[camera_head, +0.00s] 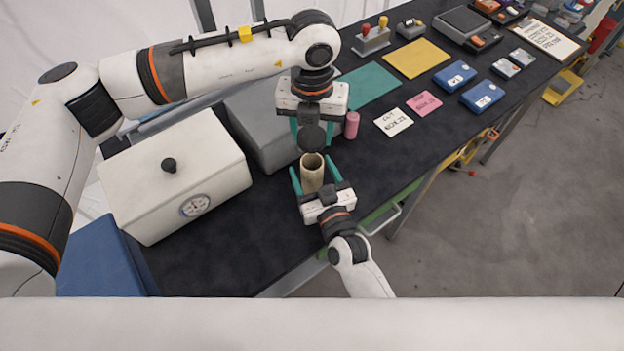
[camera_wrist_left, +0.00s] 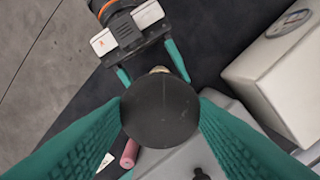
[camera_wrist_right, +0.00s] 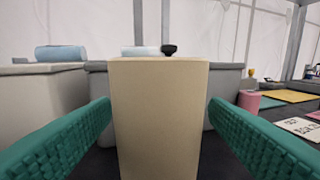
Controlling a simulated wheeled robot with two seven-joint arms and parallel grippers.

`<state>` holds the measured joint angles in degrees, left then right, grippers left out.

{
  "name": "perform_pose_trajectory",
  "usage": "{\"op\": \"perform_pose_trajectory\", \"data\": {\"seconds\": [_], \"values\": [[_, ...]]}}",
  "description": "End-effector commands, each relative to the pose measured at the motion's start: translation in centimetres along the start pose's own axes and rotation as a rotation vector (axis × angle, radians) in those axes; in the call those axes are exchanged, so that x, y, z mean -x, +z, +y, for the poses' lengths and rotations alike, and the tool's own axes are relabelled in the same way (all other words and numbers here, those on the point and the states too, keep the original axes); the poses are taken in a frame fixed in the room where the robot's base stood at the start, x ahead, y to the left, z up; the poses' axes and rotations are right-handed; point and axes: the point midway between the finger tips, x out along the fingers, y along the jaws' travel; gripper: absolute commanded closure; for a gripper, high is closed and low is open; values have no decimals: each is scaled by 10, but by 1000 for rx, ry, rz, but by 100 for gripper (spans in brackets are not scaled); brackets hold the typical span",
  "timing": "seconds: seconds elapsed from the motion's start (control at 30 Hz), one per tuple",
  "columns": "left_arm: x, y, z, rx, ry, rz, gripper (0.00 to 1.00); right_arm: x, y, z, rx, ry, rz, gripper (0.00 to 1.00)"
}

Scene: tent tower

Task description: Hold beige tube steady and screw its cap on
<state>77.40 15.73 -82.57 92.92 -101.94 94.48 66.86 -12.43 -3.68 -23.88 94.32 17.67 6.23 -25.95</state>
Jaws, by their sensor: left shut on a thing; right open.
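The beige tube (camera_head: 312,172) stands upright near the front of the dark table, its open top showing in the head view. In the right wrist view the tube (camera_wrist_right: 160,120) fills the middle. My left gripper (camera_head: 312,130) points down and is shut on the dark round cap (camera_head: 312,138), above and slightly behind the tube. In the left wrist view the cap (camera_wrist_left: 160,110) covers most of the tube.
A white box (camera_head: 175,175) with a knob and dial stands left, with a grey box (camera_head: 265,125) behind the tube. A pink cylinder (camera_head: 352,125) stands close right of the left gripper. Cards (camera_head: 393,122), blue cases (camera_head: 455,76) and coloured mats (camera_head: 416,58) lie farther right.

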Motion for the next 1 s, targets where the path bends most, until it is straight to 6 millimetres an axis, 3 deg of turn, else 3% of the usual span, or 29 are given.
{"op": "perform_pose_trajectory", "data": {"seconds": [0.4, 0.8, 1.0], "values": [[0, 0, 0, 0, 0, 0, 75, -6, 0, 0, -1, 0, 1, 32], [0, 0, 0, 0, 0, 0, 75, -6, 0, 0, -1, 0, 1, 97], [-11, 0, 0, 0, 0, -2, 75, -6, 0, 0, -1, 0, 1, 97]]}}
